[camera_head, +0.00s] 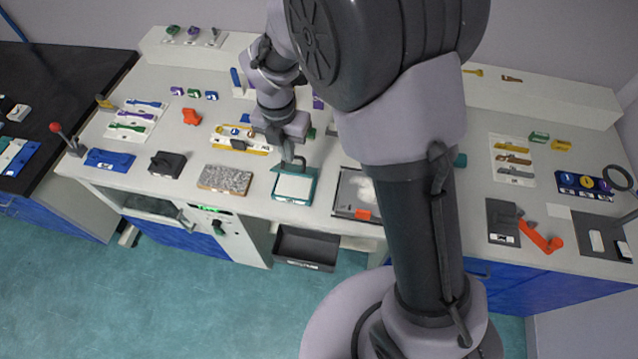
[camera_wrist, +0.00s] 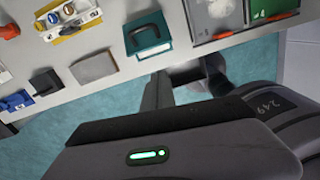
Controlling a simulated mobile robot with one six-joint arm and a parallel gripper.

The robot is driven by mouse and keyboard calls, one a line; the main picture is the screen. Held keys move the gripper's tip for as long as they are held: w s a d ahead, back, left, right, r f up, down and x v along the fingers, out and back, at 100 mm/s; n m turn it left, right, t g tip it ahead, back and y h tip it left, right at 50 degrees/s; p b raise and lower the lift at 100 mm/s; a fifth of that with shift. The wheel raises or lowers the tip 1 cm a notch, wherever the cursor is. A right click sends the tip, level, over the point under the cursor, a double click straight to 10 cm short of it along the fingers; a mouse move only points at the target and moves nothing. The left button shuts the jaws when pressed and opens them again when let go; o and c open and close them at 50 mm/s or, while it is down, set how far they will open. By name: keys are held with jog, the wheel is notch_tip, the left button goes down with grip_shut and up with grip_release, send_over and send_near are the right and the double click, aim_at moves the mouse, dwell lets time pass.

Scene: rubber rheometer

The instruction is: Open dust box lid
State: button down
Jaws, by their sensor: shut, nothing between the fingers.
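A teal box (camera_head: 295,187) with a pale panel and a raised handle stands near the front edge of the worktop. The same teal box (camera_wrist: 147,34) shows in the wrist view, with a dark handle across its top. A black open-topped box (camera_head: 305,249) sits below the worktop's front edge. No readable label shows which of the two is the dust box. My gripper (camera_head: 287,155) is shut and empty, near the teal box's handle in the head view; I cannot tell if they touch. My gripper's grey body fills the lower wrist view.
Left of the teal box are a speckled grey block (camera_head: 225,179) and a black holder (camera_head: 167,164). To its right lies a dark-framed plate (camera_head: 354,194) with pale powder. A yellow tray (camera_head: 240,140) stands behind. My arm hides the middle of the worktop.

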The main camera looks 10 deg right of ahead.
jog(key=s+n, duration=0.1)
jog(key=b, duration=0.3)
send_over(293, 170)
jog(key=f, duration=1.1)
jog(key=shift+s+a, duration=0.1)
jog(key=shift+s, duration=0.15)
jog(key=shift+r, duration=0.1)
jog(key=shift+w, duration=0.25)
